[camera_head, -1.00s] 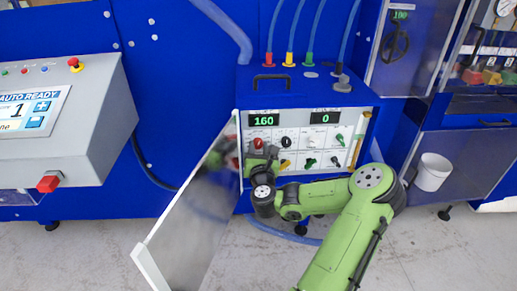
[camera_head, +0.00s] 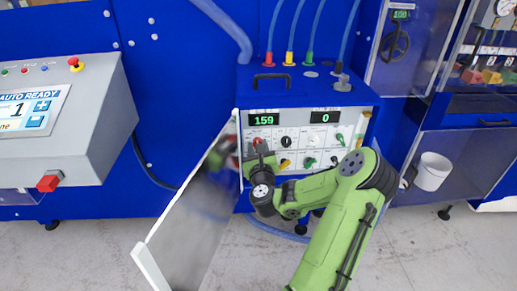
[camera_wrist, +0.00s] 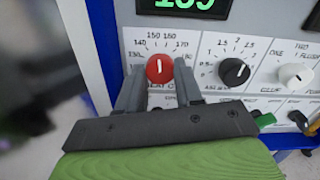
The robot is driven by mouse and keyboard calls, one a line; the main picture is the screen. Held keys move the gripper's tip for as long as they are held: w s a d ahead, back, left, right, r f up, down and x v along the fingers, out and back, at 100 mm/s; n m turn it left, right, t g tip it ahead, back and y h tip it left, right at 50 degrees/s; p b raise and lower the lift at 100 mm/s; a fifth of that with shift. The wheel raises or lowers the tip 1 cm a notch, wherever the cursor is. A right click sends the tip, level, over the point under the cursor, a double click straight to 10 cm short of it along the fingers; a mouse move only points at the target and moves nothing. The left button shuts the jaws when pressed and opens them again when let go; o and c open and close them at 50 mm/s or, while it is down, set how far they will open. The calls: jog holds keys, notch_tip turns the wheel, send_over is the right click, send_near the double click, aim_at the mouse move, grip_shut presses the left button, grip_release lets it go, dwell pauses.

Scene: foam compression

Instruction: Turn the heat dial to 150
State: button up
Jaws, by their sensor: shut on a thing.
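The red heat dial (camera_wrist: 159,68) sits at the upper left of a white control panel (camera_wrist: 212,75), with a printed scale including 140, 150, 160 and 170 around it. Its white pointer line stands about upright. My gripper (camera_wrist: 159,84) has one finger on each side of the dial and is shut on it. In the head view my gripper (camera_head: 260,150) is at the panel's left part and partly covers the dial. The left green display (camera_head: 263,119) reads 159 and the right display (camera_head: 326,117) reads 0.
An open metal door (camera_head: 190,215) stands just left of my gripper. Black (camera_wrist: 235,72) and white (camera_wrist: 296,76) knobs sit right of the dial. A grey console (camera_head: 75,125) stands far left, and a white bucket (camera_head: 432,171) hangs at right.

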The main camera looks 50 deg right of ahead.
jog(key=shift+n, duration=0.6)
jog(key=o, duration=1)
jog(key=shift+o, duration=0.2)
jog(key=shift+f, duration=0.15)
